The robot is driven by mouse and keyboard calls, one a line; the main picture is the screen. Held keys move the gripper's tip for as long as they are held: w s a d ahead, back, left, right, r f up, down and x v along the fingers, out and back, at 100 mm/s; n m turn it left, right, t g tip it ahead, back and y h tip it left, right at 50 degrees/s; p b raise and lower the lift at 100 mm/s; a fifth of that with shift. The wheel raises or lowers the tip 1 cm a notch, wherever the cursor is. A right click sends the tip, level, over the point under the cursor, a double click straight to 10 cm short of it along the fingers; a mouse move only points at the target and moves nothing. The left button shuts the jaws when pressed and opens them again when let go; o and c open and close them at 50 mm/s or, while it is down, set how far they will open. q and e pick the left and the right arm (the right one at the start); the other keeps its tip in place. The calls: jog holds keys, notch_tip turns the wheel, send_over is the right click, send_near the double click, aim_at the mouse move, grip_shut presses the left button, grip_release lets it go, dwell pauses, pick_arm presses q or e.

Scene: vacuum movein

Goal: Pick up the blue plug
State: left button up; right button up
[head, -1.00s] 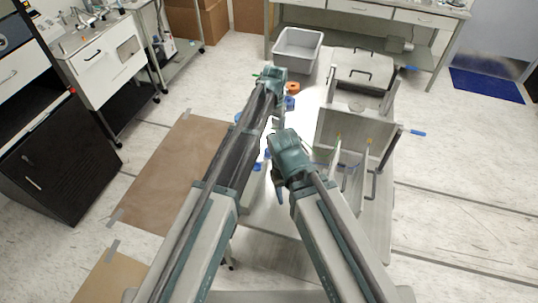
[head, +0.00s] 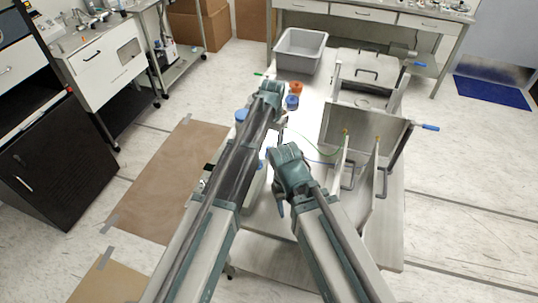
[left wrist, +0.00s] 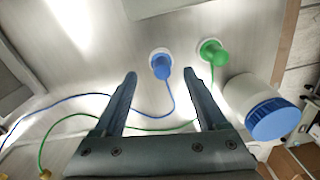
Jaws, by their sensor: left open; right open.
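The blue plug (left wrist: 161,66) sits in a round white socket or holder on a pale metal surface, with a blue cable leading from it. The green plug (left wrist: 212,50) is just right of it, with a green cable. My left gripper (left wrist: 160,78) is open and empty. Its two fingers are spread on either side of the blue plug's line, with the plug ahead between the tips, apart from both. In the head view my left forearm hides the blue plug. My right gripper (head: 279,206) is open over the table, its fingers partly hidden by its wrist.
A white jar with a blue lid (left wrist: 275,118) stands close to the right finger in the left wrist view. In the head view a metal chamber (head: 365,125) with open doors stands on the right, and a grey bin (head: 300,52) is at the back.

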aim_at(269, 146)
pick_arm(q)
notch_tip(269, 146, down, 3)
jog(key=shift+a+f+b, duration=0.1)
jog(key=shift+a+b, duration=0.05)
jog(key=shift+b, duration=1)
pick_arm(e)
notch_tip(269, 146, down, 3)
jog(key=shift+f, duration=0.15)
pick_arm(q)
grip_shut()
